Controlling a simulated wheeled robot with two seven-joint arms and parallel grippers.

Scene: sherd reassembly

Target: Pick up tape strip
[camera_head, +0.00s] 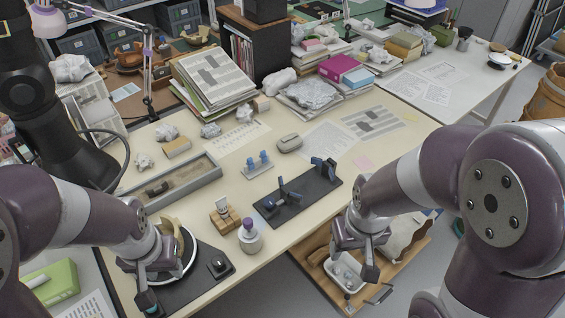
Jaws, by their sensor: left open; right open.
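I cannot make out a tape strip for certain at this size. A small light stand with blue pieces (257,165) sits mid-table, and a dark board with blue-ended clamps (298,200) lies in front of it. My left gripper (158,288) is open at the front left, over a dark base with a white-rimmed round plate (188,262). A tan curved sherd (172,232) shows beside its wrist. My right gripper (352,264) is open, at the table's front edge above the open drawer; its fingers partly hide what lies below.
A wooden block holder (224,219) and a purple-topped jar (249,236) stand between my grippers. A long grey tray (172,186) lies at left. The open wooden drawer (415,250) holds a white tray (345,276). Papers and books fill the back; bare tabletop (285,236) lies by the jar.

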